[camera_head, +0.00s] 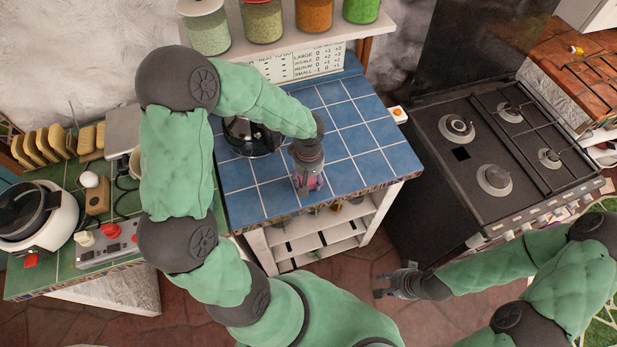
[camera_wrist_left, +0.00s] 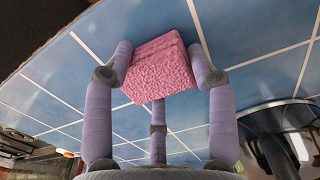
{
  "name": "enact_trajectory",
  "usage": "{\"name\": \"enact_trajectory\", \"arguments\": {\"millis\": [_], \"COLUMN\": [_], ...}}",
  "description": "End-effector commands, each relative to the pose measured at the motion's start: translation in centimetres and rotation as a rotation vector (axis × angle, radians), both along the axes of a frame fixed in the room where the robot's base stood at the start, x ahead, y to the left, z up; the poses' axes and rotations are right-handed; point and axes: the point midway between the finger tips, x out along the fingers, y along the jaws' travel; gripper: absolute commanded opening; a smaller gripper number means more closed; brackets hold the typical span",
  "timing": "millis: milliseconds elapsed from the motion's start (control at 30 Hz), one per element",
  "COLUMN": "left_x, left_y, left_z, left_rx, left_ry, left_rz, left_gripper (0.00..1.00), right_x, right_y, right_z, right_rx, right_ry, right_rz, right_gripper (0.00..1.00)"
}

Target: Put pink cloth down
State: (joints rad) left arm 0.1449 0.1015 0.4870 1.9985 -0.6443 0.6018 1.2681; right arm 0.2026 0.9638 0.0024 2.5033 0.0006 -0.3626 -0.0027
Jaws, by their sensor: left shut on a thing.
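The pink cloth (camera_wrist_left: 157,68) is a folded, textured block between the fingers of my left gripper (camera_wrist_left: 160,75) in the left wrist view. The gripper is shut on it. In the head view my left gripper (camera_head: 309,180) points down over the blue-tiled counter (camera_head: 348,143), near its front edge, with a little pink showing between the fingers. I cannot tell whether the cloth touches the tiles. My right gripper (camera_head: 392,284) is over the floor in front of the stove, away from the counter. Its fingers are too small to judge.
A dark glass pot (camera_head: 250,138) stands on the blue tiles left of my left gripper. Jars (camera_head: 263,20) line a shelf behind. A black stove (camera_head: 480,150) is at the right. A green-tiled counter (camera_head: 70,255) with a cooker is at the left. The right-hand tiles are clear.

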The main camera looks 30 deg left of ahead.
Motion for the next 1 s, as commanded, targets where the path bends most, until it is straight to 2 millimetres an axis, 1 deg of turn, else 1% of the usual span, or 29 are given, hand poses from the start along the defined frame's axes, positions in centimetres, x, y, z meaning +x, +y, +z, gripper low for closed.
{"name": "enact_trajectory", "arguments": {"millis": [133, 167, 200, 233, 567, 700, 767, 867, 1000], "left_x": [0.0, 0.0, 0.0, 0.0, 0.0, 0.0, 0.1, 0.1, 0.1], "left_y": [0.0, 0.0, 0.0, 0.0, 0.0, 0.0, 0.0, 0.0, 0.0], "left_z": [-0.4, -0.4, -0.3, -0.3, -0.2, 0.2, 1.0, 2.7, 5.7], "left_rx": [0.0, 0.0, 0.0, 0.0, 0.0, 0.0, 0.002, 0.001, 0.0], "left_ry": [0.0, 0.0, 0.0, 0.0, 0.0, 0.0, -0.003, -0.003, -0.006], "left_rz": [0.0, 0.0, 0.0, 0.0, 0.0, 0.0, 0.0, 0.001, 0.0], "left_gripper": [0.26, 0.59, 0.71, 0.79, 0.8, 0.8, 0.8, 0.8, 0.8], "right_x": [0.0, 0.0, 0.0, 0.0, 0.0, 0.0, 0.0, 0.0, 0.0], "right_y": [0.0, 0.0, 0.0, 0.0, 0.0, 0.0, 0.0, 0.0, 0.0], "right_z": [-0.4, -0.4, -0.4, -0.4, -0.3, 0.2, 0.3, 0.7, 1.4], "right_rx": [0.0, 0.0, 0.0, 0.0, 0.0, 0.0, 0.0, 0.0, 0.0], "right_ry": [0.0, 0.0, 0.0, 0.0, 0.0, 0.0, 0.0, 0.0, 0.0], "right_rz": [0.0, 0.0, 0.0, 0.0, 0.0, 0.0, 0.0, 0.0, 0.0], "right_gripper": [0.36, 0.36, 0.36, 0.36, 0.36, 0.36, 0.36, 0.36, 0.36]}}
